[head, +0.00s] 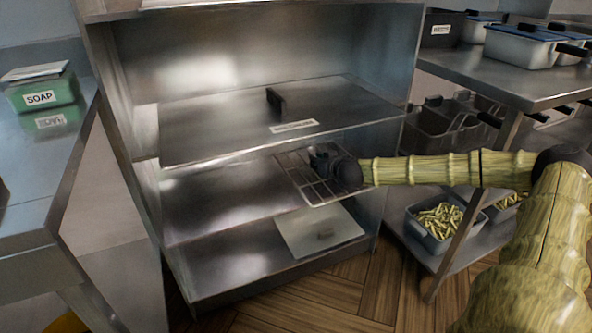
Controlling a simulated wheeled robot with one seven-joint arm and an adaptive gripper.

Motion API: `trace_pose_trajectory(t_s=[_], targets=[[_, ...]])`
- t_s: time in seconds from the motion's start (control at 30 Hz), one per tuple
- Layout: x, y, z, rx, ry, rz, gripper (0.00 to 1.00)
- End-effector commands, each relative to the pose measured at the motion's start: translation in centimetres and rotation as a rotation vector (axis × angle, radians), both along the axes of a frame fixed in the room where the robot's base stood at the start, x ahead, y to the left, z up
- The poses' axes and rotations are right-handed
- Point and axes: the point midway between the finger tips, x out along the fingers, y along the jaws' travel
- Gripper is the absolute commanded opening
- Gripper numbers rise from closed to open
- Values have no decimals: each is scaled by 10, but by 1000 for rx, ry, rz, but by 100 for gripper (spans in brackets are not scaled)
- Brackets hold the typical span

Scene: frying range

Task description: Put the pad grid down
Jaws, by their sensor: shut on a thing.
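The pad grid (292,172), a metal wire grid, is held in the cabinet opening at middle-shelf height. My gripper (318,158) is shut on the grid at its right part. My arm reaches in from the right. The grid looks roughly level. The gripper hides part of it, and I cannot tell whether it touches the middle shelf (215,200).
A labelled metal lid with a black handle (240,130) covers the upper level above the grid. On the right, a steel rack (520,85) holds lidded pans, and bins of fries (440,220) stand below. A green soap box (40,92) sits on the left counter. The left middle shelf is bare.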

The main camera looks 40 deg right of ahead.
Motion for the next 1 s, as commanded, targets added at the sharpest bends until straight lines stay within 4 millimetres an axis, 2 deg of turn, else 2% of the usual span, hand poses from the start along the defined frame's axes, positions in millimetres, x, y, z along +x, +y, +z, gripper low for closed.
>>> trace_pose_trajectory(t_s=[0.6, 0.93, 1.0], targets=[[73, 24, -11, 1, 0, 2, 0], [88, 29, -13, 3, -1, 2, 0], [87, 28, -22, 5, 1, 0, 0]])
